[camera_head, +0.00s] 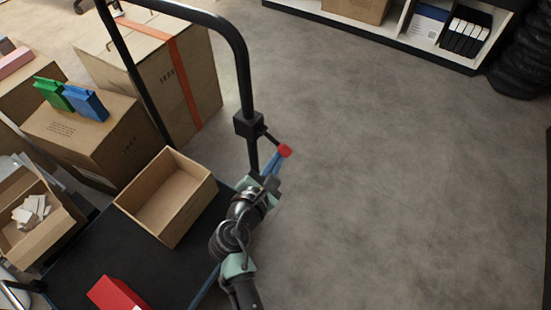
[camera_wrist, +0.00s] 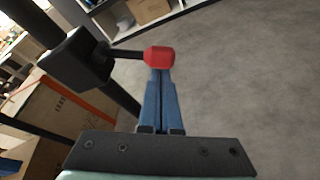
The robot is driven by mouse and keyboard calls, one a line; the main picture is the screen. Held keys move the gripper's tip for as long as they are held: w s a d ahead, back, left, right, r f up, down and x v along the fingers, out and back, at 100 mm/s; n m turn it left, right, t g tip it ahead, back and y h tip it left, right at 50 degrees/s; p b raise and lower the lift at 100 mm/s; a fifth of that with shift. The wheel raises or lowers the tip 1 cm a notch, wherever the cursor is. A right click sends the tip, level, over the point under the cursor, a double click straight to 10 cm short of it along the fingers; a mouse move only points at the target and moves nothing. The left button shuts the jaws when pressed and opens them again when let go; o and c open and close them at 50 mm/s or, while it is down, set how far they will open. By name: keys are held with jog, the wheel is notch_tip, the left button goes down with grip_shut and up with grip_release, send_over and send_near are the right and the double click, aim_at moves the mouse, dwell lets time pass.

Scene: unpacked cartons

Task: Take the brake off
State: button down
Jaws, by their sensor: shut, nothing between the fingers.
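The brake lever is a short black rod with a red knob (camera_head: 285,150) at its end. It sticks out to the right and slightly down from a black block (camera_head: 248,124) on the cart's handle post. In the wrist view the red knob (camera_wrist: 160,57) is just beyond my fingertips, and the black block (camera_wrist: 75,60) is at the left. My gripper (camera_head: 275,161) has blue fingers, shut together with nothing between them. In the wrist view my gripper (camera_wrist: 160,73) points at the knob's near side; I cannot tell whether it touches.
The cart's black deck (camera_head: 95,255) carries an open empty carton (camera_head: 165,195) and a red box (camera_head: 117,293). A strapped carton (camera_head: 190,75) and other cartons stand at the left. A low shelf (camera_head: 400,35) is at the back. The floor at the right is clear.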

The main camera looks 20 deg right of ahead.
aim_at(288, 148)
jog(key=shift+s+d+r+n+p, duration=0.2)
jog(key=shift+r+n+p, duration=0.3)
jog(key=shift+p, duration=0.95)
jog(key=r+p, duration=0.1)
jog(key=p, duration=0.1)
jog(key=n+g+p, duration=0.1)
jog(key=p, duration=0.2)
jog(key=r+n+h+p, duration=0.1)
jog(key=p, duration=0.1)
jog(key=shift+s+d+r+g, duration=0.3)
jog(key=shift+s, duration=0.1)
jog(key=r+n+g+p, duration=0.1)
jog(key=n+p, duration=0.1)
jog(key=p, duration=0.2)
jog(key=shift+s+d+r+h, duration=0.15)
jog(key=shift+h, duration=0.25)
jog(key=r+n+g+p, duration=0.1)
jog(key=n+p, duration=0.1)
jog(key=shift+r+h+p, duration=0.25)
jog(key=shift+h+p, duration=0.15)
jog(key=shift+f+n, duration=0.2)
jog(key=shift+n, duration=0.1)
